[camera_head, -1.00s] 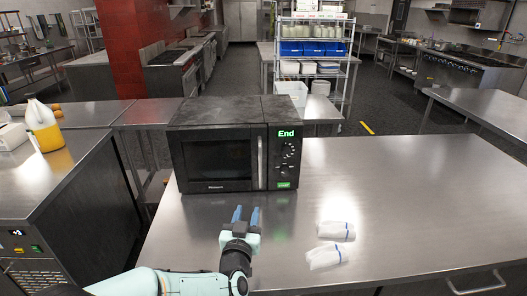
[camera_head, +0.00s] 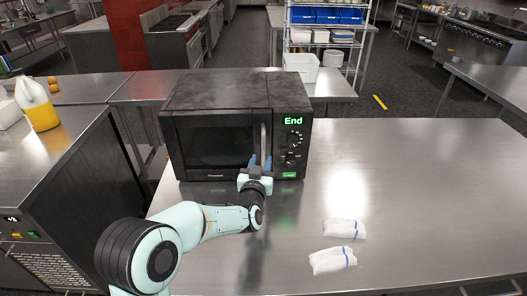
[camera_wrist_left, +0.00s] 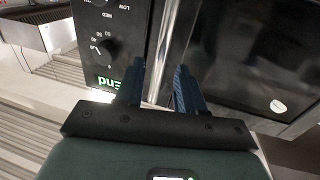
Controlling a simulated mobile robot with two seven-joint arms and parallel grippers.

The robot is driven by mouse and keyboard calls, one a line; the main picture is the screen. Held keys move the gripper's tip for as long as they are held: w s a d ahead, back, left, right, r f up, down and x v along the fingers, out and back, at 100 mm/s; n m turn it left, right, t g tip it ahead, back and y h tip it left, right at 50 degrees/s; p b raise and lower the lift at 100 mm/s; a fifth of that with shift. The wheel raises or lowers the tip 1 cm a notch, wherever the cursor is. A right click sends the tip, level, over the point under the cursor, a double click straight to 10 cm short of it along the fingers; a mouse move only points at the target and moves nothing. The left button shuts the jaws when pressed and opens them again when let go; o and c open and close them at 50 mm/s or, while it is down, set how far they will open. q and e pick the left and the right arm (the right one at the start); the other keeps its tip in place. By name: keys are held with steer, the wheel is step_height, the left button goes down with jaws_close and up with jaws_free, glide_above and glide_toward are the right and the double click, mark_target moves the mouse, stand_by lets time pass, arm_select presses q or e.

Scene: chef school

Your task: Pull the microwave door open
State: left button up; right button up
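The black microwave (camera_head: 236,92) stands on the steel table, its door (camera_head: 210,145) closed flat against the front. The vertical metal door handle (camera_head: 263,138) is at the right edge of the door; it also shows in the left wrist view (camera_wrist_left: 172,40). My left gripper (camera_head: 260,162) is at the lower end of the handle, with its blue fingers pointing at the microwave. In the left wrist view the fingers (camera_wrist_left: 158,85) are apart, with the handle in line with the gap between them. I cannot tell whether either finger touches it. My right gripper is not in view.
Two rolled white cloths (camera_head: 338,244) lie on the steel table (camera_head: 420,190) to the right of my arm. The table in front and right of the microwave is otherwise clear. A yellow-filled jug (camera_head: 38,104) stands on the left counter.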

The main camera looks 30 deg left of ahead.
mark_target(263, 156)
arm_select(q)
steer(key=p+x, duration=0.1)
steer(key=x, duration=0.3)
steer(key=shift+w+a, duration=0.15)
steer(key=shift+w, duration=0.2)
steer(key=shift+s, duration=0.1)
jaws_close()
